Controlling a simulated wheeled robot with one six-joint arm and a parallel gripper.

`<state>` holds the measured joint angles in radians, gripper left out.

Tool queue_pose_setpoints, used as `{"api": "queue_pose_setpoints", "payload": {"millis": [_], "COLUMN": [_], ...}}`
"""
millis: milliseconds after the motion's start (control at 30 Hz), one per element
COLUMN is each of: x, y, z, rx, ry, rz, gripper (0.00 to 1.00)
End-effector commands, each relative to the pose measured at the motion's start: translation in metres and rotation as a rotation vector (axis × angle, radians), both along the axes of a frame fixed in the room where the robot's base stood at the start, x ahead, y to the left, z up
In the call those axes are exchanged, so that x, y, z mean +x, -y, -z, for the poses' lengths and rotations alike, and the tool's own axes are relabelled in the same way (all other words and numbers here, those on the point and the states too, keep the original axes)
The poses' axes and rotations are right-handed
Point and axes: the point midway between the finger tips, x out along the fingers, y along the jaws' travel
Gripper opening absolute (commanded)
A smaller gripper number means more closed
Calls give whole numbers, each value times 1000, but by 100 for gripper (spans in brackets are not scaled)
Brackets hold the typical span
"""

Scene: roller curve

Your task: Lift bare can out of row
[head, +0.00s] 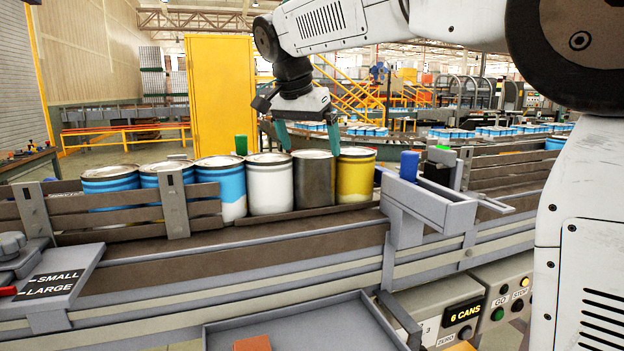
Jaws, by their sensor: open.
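A row of cans stands on the conveyor behind a low slatted rail. The dark grey can (314,180), with no coloured label, looks like the bare can. A plain white can (270,186) stands close on its left and a yellow can (355,176) close on its right. Blue and white cans (220,184) stand further left. My gripper (310,150) points down over the dark can, its two teal fingers open and apart at about the height of its rim, one toward each side. I cannot tell whether the fingers touch any can.
The slatted rail (176,203) runs in front of the left cans. A grey bracket (428,205) with a blue block (409,166) stands right of the yellow can. A grey tray (300,322) holding a brown block is in front. A panel display (463,312) reads "6 CANS".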

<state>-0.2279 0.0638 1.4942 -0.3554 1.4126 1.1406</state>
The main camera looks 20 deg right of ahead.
Motion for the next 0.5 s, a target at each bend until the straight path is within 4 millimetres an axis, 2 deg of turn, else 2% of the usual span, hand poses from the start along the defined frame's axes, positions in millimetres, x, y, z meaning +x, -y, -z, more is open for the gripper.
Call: {"api": "queue_pose_setpoints", "payload": {"millis": [500], "x": [18], "y": [20], "z": [61], "rx": [-1], "ry": [-2], "rz": [2], "gripper": [100]}}
